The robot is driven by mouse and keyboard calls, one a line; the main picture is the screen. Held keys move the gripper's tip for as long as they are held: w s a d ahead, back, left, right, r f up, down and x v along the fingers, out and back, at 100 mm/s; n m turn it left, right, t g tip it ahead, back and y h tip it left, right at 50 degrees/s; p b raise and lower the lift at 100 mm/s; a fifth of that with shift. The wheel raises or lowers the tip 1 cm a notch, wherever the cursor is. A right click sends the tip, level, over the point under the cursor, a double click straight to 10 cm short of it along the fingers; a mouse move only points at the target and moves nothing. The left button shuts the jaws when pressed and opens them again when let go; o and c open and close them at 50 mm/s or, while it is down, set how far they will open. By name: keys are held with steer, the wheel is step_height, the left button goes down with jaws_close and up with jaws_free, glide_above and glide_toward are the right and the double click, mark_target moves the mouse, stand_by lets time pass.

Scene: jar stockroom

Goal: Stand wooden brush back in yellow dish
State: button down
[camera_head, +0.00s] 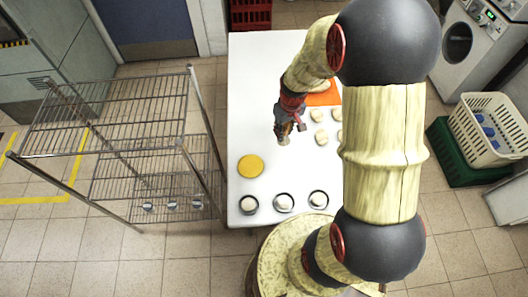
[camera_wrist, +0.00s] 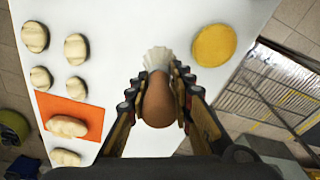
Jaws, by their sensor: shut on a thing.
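My gripper (camera_head: 288,122) is above the white table, shut on the wooden brush (camera_head: 283,139). In the wrist view, the brush's rounded brown handle (camera_wrist: 158,100) sits between the two fingers of my gripper (camera_wrist: 158,78), with the pale bristles (camera_wrist: 157,58) beyond the fingertips. The yellow dish (camera_head: 250,166) lies near the table's left edge, to the lower left of my gripper. It also shows in the wrist view (camera_wrist: 214,45), right of the bristles and apart from them. No thing shows on the dish.
An orange mat (camera_wrist: 88,122) bears a pale dough-like piece, with several more pieces beside it. Three dark-rimmed round holders (camera_head: 284,203) with pale contents line the near table edge. A wire rack (camera_head: 130,110) stands left of the table (camera_head: 250,90). Table around the dish is clear.

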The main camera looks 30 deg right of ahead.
steer(key=shift+w+f, duration=0.1)
steer(key=a+f+b, duration=0.1)
steer(key=a+f, duration=0.2)
steer(key=a, duration=0.1)
steer(key=w+a+f+b, duration=0.1)
steer(key=a+f, duration=0.2)
steer(key=a, duration=0.1)
steer(key=w+a+f+b, duration=0.1)
steer(key=a+f, duration=0.2)
steer(key=a, duration=0.1)
steer(key=shift+w+a, duration=0.1)
steer(key=shift+a, duration=0.25)
steer(key=shift+a+f+b, duration=0.15)
steer(key=shift+f+b, duration=0.2)
steer(key=shift+f, duration=0.6)
steer(key=shift+a+f+b, duration=0.15)
steer(key=shift+f+b, duration=0.2)
steer(key=shift+f, duration=0.55)
steer(key=shift+f, duration=0.15)
steer(key=c, duration=1.7)
jaws_free()
steer(key=shift+o, duration=0.7)
